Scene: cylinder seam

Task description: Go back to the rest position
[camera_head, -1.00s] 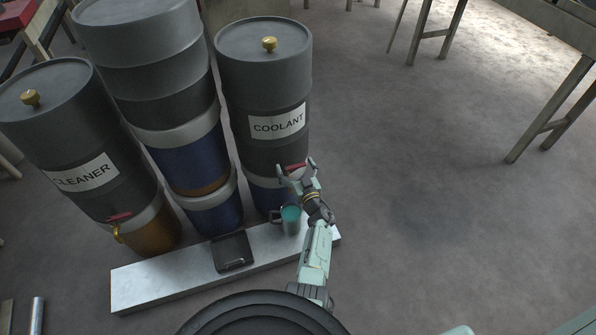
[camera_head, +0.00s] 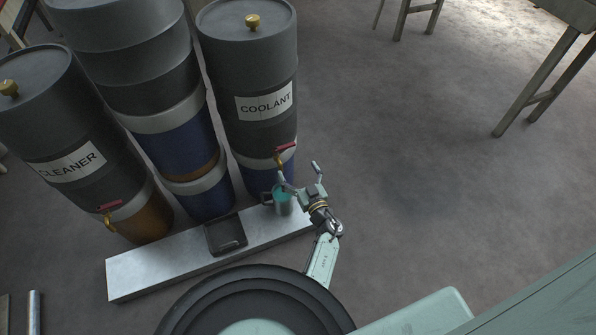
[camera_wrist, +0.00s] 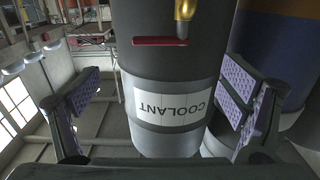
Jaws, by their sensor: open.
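My gripper (camera_head: 298,172) is open and empty in the head view, in front of the lower part of the COOLANT barrel (camera_head: 252,70). In the wrist view (camera_wrist: 160,112) its two purple-padded fingers stand wide apart, with the barrel's COOLANT label (camera_wrist: 172,104) upside down between them. The barrel's brass tap (camera_head: 280,160) with its red handle (camera_head: 286,147) is just left of and above the fingers, apart from them. A metal mug (camera_head: 283,204) with teal liquid stands on the bench below the tap, close to my wrist.
A low pale bench (camera_head: 150,271) runs in front of the barrels and holds a dark tray (camera_head: 227,236). The CLEANER barrel (camera_head: 60,120) and a dark stacked barrel (camera_head: 130,60) stand to the left. Open floor (camera_head: 420,170) lies to the right, with a table leg (camera_head: 535,85) farther off.

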